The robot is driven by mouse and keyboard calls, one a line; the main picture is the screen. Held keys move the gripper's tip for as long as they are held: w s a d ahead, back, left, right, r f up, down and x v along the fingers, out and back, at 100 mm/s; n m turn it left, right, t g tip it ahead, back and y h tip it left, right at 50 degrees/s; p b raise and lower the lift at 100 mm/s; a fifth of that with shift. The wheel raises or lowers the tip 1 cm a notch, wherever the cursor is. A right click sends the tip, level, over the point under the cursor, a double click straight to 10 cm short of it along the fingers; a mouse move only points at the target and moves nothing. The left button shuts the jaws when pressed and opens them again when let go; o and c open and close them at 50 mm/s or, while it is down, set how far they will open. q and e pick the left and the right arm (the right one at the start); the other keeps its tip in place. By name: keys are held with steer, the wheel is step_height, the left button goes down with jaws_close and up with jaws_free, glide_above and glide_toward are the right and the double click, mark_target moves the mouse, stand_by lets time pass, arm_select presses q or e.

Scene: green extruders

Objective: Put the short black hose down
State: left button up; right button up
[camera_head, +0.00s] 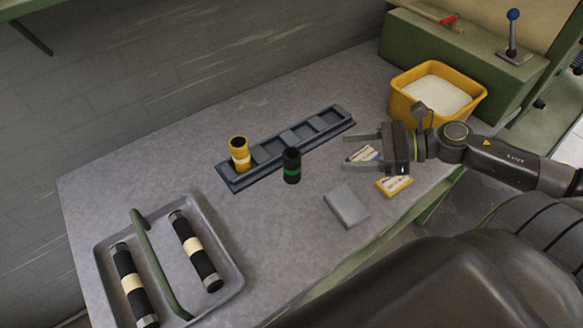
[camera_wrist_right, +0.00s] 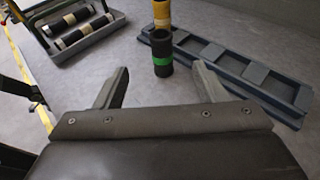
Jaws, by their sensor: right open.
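The short black hose (camera_head: 291,166) with a green band stands upright on the table, beside the front edge of the dark slotted rack (camera_head: 318,128). In the right wrist view the black hose (camera_wrist_right: 162,55) stands ahead of the gap between my fingers, apart from them. My right gripper (camera_head: 362,153) is open and empty, to the right of the hose. Its fingers also show in the right wrist view (camera_wrist_right: 160,88). My left gripper is not in view.
A grey tray (camera_head: 236,276) at front left holds two black hoses with cream bands and has a green handle. A grey block (camera_head: 346,205), a yellow-white box (camera_head: 394,186) and a blue-white packet (camera_head: 363,153) lie near my right gripper. A yellow bin (camera_head: 399,103) stands behind it.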

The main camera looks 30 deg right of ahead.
mark_target(292, 156)
steer(key=shift+x, duration=4.4)
steer(key=shift+p+x, duration=1)
steer(key=shift+x, duration=0.9)
steer(key=shift+w+a+f, duration=0.25)
steer(key=shift+w+a, duration=0.2)
steer(key=shift+a, duration=0.05)
steer(key=shift+c, duration=0.4)
steer(key=c, duration=1.1)
steer(key=shift+o, duration=0.2)
